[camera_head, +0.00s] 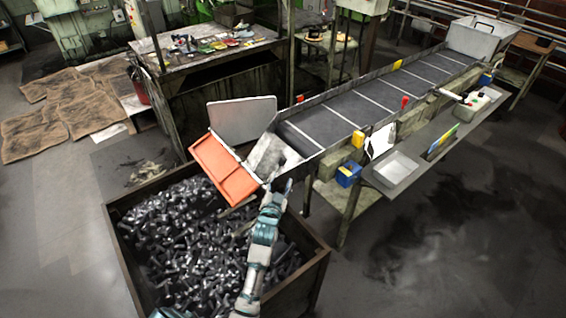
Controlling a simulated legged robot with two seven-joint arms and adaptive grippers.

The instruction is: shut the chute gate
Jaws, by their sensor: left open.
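The chute (272,158) is at the lower left end of a sloping conveyor. An orange panel with a raised rim (222,170), which looks like the chute gate, sticks out to the left of the chute mouth over the bolt bin, tilted. A grey plate (242,120) stands upright behind the chute. My left gripper (284,185) is open and empty, just right of the panel's lower right corner, by the chute's front edge. I cannot tell whether it touches the chute or panel. My right gripper is not in view.
A rusty bin (304,276) full of dark bolts (195,240) stands below the chute. The conveyor belt (375,97) runs to the upper right. A cluttered workbench (205,52) stands behind.

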